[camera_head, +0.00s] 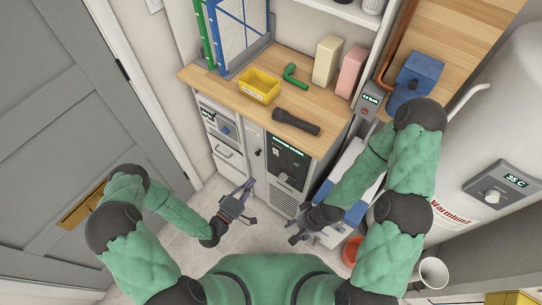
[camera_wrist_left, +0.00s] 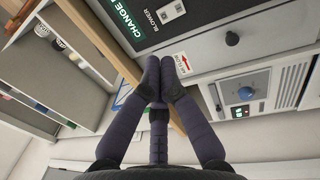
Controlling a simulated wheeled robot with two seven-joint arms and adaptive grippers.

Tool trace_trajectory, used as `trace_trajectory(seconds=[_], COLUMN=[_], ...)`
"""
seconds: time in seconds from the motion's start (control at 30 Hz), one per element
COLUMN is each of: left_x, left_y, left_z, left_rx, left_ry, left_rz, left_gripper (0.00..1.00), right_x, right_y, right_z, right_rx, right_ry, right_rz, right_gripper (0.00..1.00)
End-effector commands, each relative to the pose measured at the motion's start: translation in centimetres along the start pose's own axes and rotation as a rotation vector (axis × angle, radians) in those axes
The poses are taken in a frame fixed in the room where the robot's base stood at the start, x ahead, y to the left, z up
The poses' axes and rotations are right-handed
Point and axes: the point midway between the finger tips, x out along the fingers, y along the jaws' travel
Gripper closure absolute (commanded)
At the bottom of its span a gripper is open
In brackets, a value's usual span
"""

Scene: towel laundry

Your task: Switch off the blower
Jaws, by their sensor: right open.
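The blower is a unit with a dark front panel (camera_head: 288,155) under the wooden counter, with a vent grille below. My right gripper (camera_head: 296,232) is open and empty, lower right of the blower.
A white unit with a blue knob (camera_wrist_left: 245,93) stands beside the blower. A white water heater (camera_head: 500,120) and an orange bucket (camera_head: 351,250) are at right.

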Motion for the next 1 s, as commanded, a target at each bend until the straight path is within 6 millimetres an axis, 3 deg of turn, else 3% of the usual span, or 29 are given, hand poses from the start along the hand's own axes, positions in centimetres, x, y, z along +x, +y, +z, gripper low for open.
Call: trace_trajectory(seconds=[0.7, 1.0], left_x=[10.4, 13.2], left_y=[-0.1, 0.0], left_z=[0.1, 0.0], left_rx=[0.003, 0.001], left_ry=[-0.003, -0.001], left_rz=[0.002, 0.0], left_gripper=[1.0, 1.0], right_x=[1.0, 1.3], right_y=[0.3, 0.5], right_z=[-0.1, -0.1], right_rx=[0.0, 0.0], right_ry=[0.0, 0.0], right_rz=[0.0, 0.0], right_gripper=[0.41, 0.41])
